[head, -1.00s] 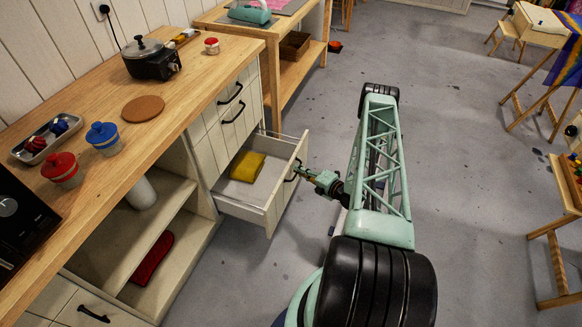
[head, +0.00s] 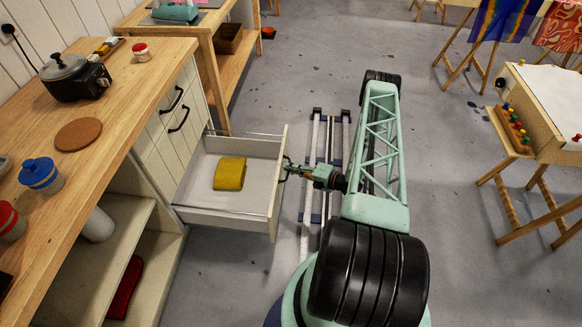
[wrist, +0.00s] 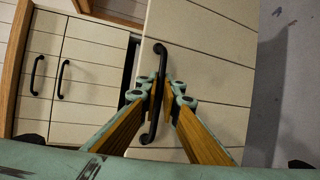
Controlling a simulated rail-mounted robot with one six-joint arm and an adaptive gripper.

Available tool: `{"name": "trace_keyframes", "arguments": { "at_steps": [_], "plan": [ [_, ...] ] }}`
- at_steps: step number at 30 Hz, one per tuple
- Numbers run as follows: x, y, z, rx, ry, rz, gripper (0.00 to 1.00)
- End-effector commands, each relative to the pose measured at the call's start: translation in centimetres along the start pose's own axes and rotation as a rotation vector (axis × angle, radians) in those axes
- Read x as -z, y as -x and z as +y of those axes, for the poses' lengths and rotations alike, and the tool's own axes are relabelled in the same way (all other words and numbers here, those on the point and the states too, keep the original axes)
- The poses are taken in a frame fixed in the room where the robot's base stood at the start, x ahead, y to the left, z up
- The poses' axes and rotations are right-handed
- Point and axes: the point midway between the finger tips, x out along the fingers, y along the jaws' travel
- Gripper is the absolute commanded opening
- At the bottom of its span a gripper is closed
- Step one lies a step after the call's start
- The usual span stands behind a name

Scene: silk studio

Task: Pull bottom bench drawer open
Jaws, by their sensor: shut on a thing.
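The bottom bench drawer (head: 192,216) is pulled well out from the bench, and its white inside shows in the head view. A folded yellow cloth (head: 229,173) lies in it. Its dark handle (wrist: 153,125) is on the front panel (wrist: 200,60), upright in the wrist view. My gripper (head: 288,169) is at the drawer front in the head view. In the wrist view my gripper's fingers (wrist: 162,90) are closed around the middle of the handle.
Two more drawer handles (wrist: 61,80) show on closed fronts beside it. The wooden worktop (head: 115,105) carries a black cooker (head: 75,78) and jars. My rail lies on the floor right of the drawer. An easel table (head: 540,110) stands at the right.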

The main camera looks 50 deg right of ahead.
Motion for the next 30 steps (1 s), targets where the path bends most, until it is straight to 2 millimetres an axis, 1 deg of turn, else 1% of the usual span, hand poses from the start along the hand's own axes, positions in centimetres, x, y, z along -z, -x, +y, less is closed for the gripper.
{"name": "trace_keyframes", "arguments": {
  "at_steps": [11,12,13,23,30],
  "plan": [
    [0.06,-0.05,0.05,-0.001,0.002,0.003,0.0],
    [0.06,-0.05,0.05,-0.001,0.002,0.003,0.09],
    [0.05,-0.05,0.05,-0.001,0.002,0.003,0.11],
    [0.04,0.0,0.03,-0.001,0.001,0.002,0.11],
    [-0.04,0.7,0.0,0.0,0.001,0.001,0.11]
  ]
}}
